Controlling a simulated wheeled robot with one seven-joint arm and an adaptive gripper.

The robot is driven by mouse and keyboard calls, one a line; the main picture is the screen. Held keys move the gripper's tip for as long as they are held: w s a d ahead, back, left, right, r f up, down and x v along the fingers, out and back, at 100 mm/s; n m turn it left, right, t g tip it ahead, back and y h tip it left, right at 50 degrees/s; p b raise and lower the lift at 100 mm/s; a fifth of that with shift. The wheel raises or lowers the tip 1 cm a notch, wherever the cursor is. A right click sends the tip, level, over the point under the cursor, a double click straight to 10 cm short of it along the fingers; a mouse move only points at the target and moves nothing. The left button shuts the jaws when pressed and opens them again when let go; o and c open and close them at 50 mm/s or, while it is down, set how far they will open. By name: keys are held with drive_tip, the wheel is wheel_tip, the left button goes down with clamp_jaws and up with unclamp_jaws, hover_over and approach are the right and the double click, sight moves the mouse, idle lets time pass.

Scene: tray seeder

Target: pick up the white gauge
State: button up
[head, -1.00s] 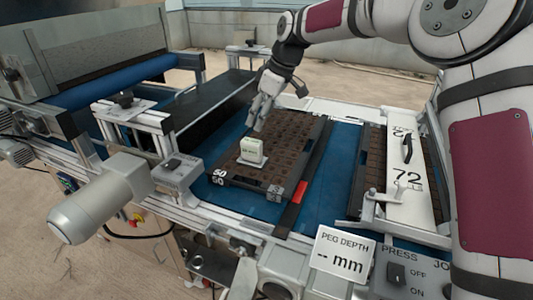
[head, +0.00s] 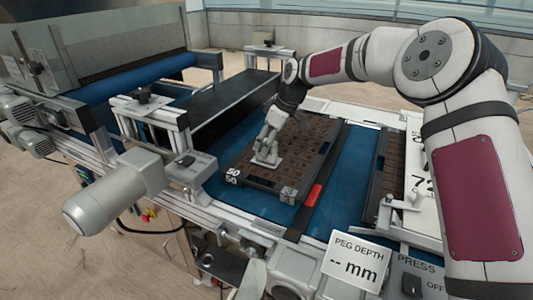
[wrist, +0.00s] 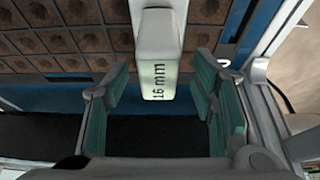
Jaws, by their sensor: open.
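The white gauge (wrist: 158,35) stands on the dark seed tray marked 50 (head: 262,184). My gripper (head: 268,148) is low over the tray at the gauge. In the wrist view its two green-padded fingers (wrist: 158,85) are spread apart, with the gauge's face between them and a gap on each side.
A red marker (head: 313,195) lies on the dark rail right of the tray. A second tray (head: 382,185) and a white plate marked 72 (head: 424,160) stand further right. A "PEG DEPTH" sign (head: 357,260) stands in front. The blue belt (head: 345,185) between the trays is clear.

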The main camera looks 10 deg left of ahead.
drive_tip(key=x, duration=0.4)
drive_tip(key=shift+w+a, duration=0.15)
clamp_jaws()
